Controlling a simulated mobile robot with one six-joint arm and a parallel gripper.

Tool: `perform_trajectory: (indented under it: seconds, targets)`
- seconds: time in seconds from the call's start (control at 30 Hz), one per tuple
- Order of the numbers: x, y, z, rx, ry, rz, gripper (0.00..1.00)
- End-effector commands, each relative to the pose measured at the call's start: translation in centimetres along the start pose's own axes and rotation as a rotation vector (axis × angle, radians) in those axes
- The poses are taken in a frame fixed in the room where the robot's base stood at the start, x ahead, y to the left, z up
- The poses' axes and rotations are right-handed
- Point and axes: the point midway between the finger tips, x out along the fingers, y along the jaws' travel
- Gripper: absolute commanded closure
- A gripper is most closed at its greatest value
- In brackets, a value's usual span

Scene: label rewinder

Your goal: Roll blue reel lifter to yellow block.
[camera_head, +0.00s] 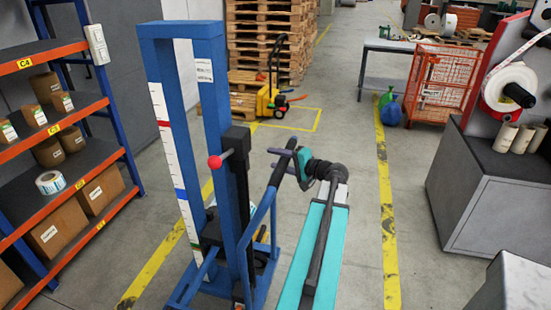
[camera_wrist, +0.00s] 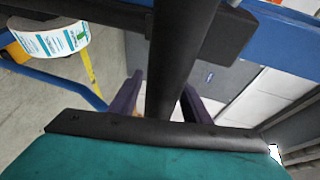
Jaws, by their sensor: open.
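The blue reel lifter (camera_head: 215,150) stands upright just ahead of me, left of centre in the head view. It has a tall blue frame, a scale strip, a red knob (camera_head: 215,162) and a black-gripped push handle (camera_head: 284,163). My gripper (camera_head: 289,160) is at the top of this handle. In the wrist view its purple fingers (camera_wrist: 160,102) are apart, with the black handle bar (camera_wrist: 180,60) passing between them. Contact cannot be told. A yellow pallet truck (camera_head: 266,102) stands beyond. No separate yellow block is clear; a yellow floor outline (camera_head: 318,119) is beside the truck.
An orange-edged shelf (camera_head: 88,110) with boxes is on the left. Stacked pallets (camera_head: 270,25) stand at the back. A grey machine (camera_head: 470,190) is on the right, an orange cage (camera_head: 435,85) behind it. Floor between the lifter and the right yellow line (camera_head: 385,190) is partly clear.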

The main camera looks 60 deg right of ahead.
Motion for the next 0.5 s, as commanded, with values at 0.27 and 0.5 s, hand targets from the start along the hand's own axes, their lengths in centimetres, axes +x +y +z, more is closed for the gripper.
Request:
perform_trajectory:
  seconds: [0.27,0.5]
  targets:
    - [0.51,0.02,-0.03,0.0,0.001,0.0,0.57]
    - [0.47,0.01,-0.05,0.0,0.002,0.0,0.74]
